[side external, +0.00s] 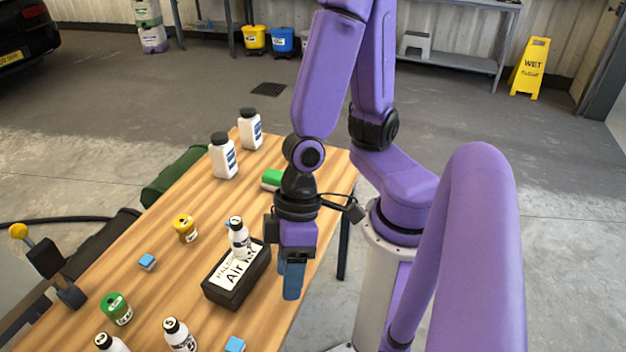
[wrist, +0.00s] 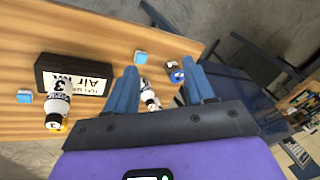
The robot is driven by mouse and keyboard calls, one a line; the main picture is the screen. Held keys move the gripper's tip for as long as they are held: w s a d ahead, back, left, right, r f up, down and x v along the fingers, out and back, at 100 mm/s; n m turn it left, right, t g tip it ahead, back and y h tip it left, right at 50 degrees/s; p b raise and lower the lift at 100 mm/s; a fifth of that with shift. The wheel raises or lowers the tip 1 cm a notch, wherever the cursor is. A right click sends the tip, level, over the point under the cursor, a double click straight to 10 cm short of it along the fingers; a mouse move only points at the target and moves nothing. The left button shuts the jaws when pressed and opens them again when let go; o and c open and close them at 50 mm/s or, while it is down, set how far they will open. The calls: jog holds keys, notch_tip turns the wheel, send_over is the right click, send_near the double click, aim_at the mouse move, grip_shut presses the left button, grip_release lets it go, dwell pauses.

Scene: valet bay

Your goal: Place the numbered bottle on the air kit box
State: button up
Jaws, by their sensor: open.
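The air kit box (side external: 226,298) is black with a white label and lies on the wooden table. It also shows left of my fingers in the wrist view (wrist: 47,76). A white bottle with a numbered black cap (side external: 239,240) overlaps the box's far end in the side view; I cannot tell whether it touches the box. In the wrist view a bottle marked 3 (wrist: 56,106) overlaps the box's lower left corner, and another small bottle (wrist: 149,96) shows between my fingers. My gripper (side external: 291,292) is open beside the box, its blue fingers (wrist: 160,68) pointing down, holding nothing.
Two more numbered bottles (side external: 179,336) (side external: 110,344) stand at the near end. Two larger white bottles (side external: 224,158) (side external: 250,130) stand at the far end.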

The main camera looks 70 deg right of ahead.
jog(key=d+r+n+h, duration=0.3)
jog(key=d+r+n, duration=0.3)
jog(key=d, duration=0.7)
notch_tip(320, 180, up, 2)
jog(key=shift+w+r+h, duration=0.1)
jog(key=shift+w+h, duration=0.2)
jog(key=shift+w, duration=0.15)
